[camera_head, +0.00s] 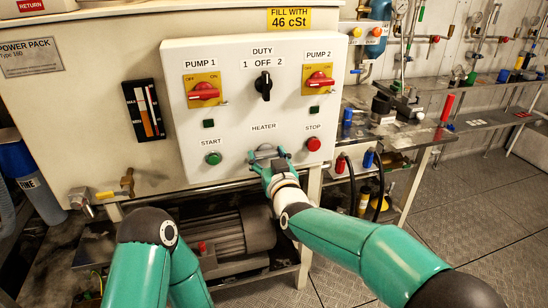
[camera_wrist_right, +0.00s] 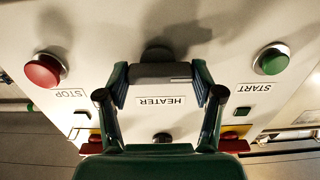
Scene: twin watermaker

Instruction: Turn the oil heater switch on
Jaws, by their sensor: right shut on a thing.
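The white control panel (camera_head: 225,115) has a HEATER label (camera_head: 264,127) at its lower middle, and that label also shows upside down in the right wrist view (camera_wrist_right: 160,101). My right gripper (camera_head: 267,156) is at the panel just below this label. In the wrist view my right gripper (camera_wrist_right: 160,75) has its fingers on both sides of a dark grey heater switch (camera_wrist_right: 160,71), shut on it. The gripper partly covers the switch in the head view, and I cannot tell its setting. My left arm shows at the lower left, but its gripper is out of view.
The green START button (camera_head: 213,158) is left of the switch and the red STOP button (camera_head: 313,144) is right of it. Above are the DUTY selector (camera_head: 263,85) and two red pump switches (camera_head: 204,91) (camera_head: 319,81). A bench (camera_head: 400,130) with tools stands to the right.

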